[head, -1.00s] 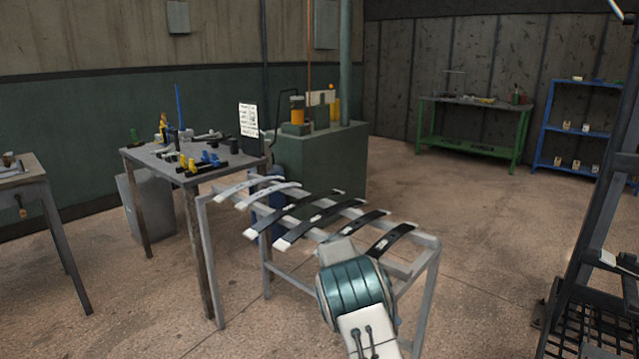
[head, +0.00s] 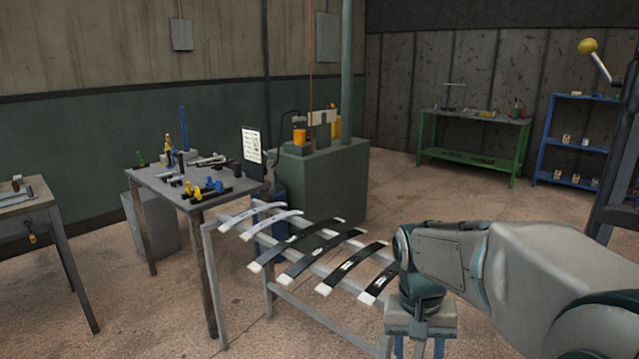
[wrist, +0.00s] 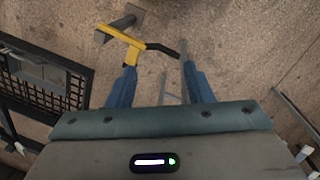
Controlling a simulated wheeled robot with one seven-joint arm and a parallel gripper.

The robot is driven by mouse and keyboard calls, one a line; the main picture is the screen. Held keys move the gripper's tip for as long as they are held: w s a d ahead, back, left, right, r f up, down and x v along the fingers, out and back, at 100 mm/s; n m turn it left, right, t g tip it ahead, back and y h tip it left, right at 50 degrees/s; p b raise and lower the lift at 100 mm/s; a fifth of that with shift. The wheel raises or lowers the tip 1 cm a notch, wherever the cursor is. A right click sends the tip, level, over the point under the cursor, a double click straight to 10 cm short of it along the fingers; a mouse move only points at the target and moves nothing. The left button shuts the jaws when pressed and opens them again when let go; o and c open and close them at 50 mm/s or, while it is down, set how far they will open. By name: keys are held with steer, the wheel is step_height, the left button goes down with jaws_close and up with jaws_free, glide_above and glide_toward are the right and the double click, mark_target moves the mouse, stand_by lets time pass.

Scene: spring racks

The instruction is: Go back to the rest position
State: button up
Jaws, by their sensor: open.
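My gripper (head: 420,345) hangs pointing down at the bottom of the head view, just right of the near end of the spring rack. Its lower part is cut off by the picture edge. My arm folds in from the right of the head view and covers the rack's right end. The grey rack (head: 212,275) carries several curved leaf springs, two pale ones (head: 262,220) at the left and black ones (head: 312,258) to their right.
A table (head: 185,195) with tools stands behind the rack, beside a green machine (head: 325,185). In the wrist view, a yellow bar with a black handle (wrist: 125,42) shows past the fingers and a black mesh rack (wrist: 45,85) at left.

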steer(key=s+a+r+n+t+y+p, duration=0.1)
steer(key=s+a+r+n+t+p, duration=0.1)
steer(key=s, duration=0.8)
steer(key=shift+r+t+p, duration=0.7)
steer(key=shift+r+p, duration=0.1)
steer(key=shift+p, duration=0.2)
steer(key=shift+d, duration=0.1)
steer(key=shift+c, duration=0.4)
stand_by(0.4)
